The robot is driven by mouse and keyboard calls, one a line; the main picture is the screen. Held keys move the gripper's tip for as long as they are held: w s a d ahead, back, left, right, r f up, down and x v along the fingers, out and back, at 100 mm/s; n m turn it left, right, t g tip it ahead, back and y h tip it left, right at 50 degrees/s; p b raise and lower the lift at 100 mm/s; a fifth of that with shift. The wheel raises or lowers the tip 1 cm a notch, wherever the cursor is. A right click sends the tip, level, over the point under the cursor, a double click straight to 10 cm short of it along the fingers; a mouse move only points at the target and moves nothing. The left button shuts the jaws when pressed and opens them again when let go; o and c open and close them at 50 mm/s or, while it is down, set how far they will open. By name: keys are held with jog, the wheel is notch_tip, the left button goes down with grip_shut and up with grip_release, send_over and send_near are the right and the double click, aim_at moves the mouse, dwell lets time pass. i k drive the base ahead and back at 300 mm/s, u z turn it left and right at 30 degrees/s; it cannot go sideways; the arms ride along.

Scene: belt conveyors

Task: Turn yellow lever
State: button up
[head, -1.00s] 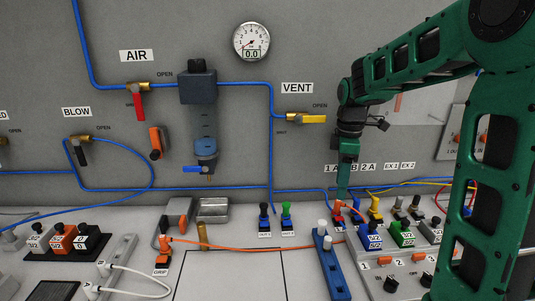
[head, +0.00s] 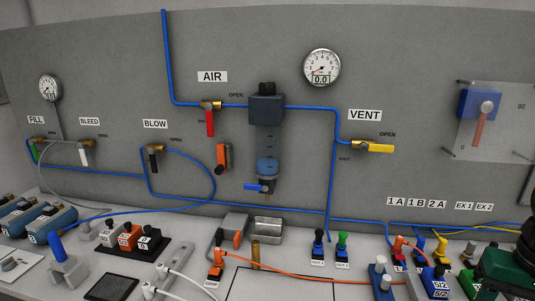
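The yellow lever (head: 381,148) sits on a brass valve (head: 357,145) on the grey wall, under the VENT label (head: 365,115). The lever lies horizontally and points right, just below the word OPEN; SHUT is printed below the valve at the left. A blue hose joins the valve from the left. My gripper is not in the head view; only a green part of my arm shows at the lower right edge. Nothing hides the lever.
A red lever (head: 210,124) hangs down under the AIR label. A gauge (head: 322,67) reads about 0.0. A clear panel with a blue block (head: 479,103) is on the wall at right. Hoses, switches and coloured plugs crowd the bench below. The wall around the yellow lever is clear.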

aim_at(363, 146)
jog(key=z, duration=0.65)
jog(key=k, duration=1.55)
jog(key=u, duration=0.3)
jog(key=i, duration=1)
jog(key=z, duration=0.05)
